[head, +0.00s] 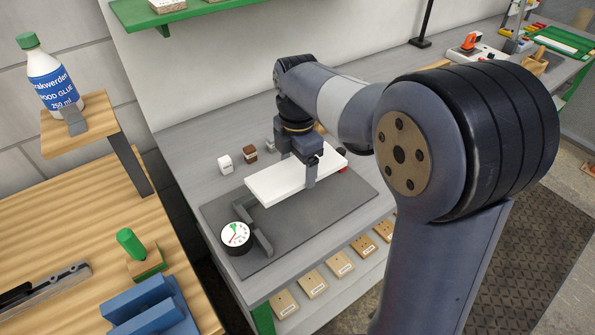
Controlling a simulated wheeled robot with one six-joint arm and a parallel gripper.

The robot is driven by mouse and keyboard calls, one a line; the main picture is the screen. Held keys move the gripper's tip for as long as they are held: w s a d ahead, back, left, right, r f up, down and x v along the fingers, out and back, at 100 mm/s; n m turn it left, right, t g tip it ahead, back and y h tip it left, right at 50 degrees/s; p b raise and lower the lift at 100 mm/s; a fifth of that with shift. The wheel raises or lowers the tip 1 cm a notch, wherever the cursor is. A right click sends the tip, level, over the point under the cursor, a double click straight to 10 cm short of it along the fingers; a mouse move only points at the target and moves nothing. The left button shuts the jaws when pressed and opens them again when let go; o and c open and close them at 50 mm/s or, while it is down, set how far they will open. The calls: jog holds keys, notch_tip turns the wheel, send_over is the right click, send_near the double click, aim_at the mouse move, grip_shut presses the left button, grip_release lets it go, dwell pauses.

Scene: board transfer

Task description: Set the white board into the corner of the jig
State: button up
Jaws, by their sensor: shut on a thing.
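The white board (275,186) is over the dark grey jig plate (330,204) on the grey bench. My gripper (310,172) is shut on the board near its right part, with one finger in front of its near edge. The board's left end is close to the grey raised corner piece of the jig (262,232). I cannot tell whether the board touches the corner or rests on the plate.
Small white (225,163) and brown (250,153) blocks stand behind the jig. A wooden bench (60,215) at left carries a glue bottle (55,80) on a raised shelf, a green-handled tool (131,243) and a blue block (150,306). Labelled wooden pieces (313,283) lie below the bench's front edge.

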aim_at(289, 202)
jog(key=shift+s+a+f+b, duration=0.1)
jog(key=shift+f+b, duration=1.2)
jog(key=shift+f, duration=1)
jog(key=shift+a+f+b, duration=0.1)
jog(key=shift+f+b, duration=1.15)
jog(key=shift+f, duration=1)
jog(key=shift+s+a, duration=0.35)
jog(key=shift+a, duration=0.2)
jog(key=shift+w+a+p, duration=0.2)
jog(key=shift+w+p, duration=0.05)
jog(key=shift+p, duration=0.1)
jog(key=shift+s+f, duration=0.1)
jog(key=o, duration=1)
jog(key=shift+a, duration=0.25)
jog(key=shift+o, duration=1)
jog(key=shift+d, duration=0.1)
notch_tip(289, 202, up, 11)
jog(key=shift+f+p, duration=0.1)
jog(key=shift+p, duration=0.3)
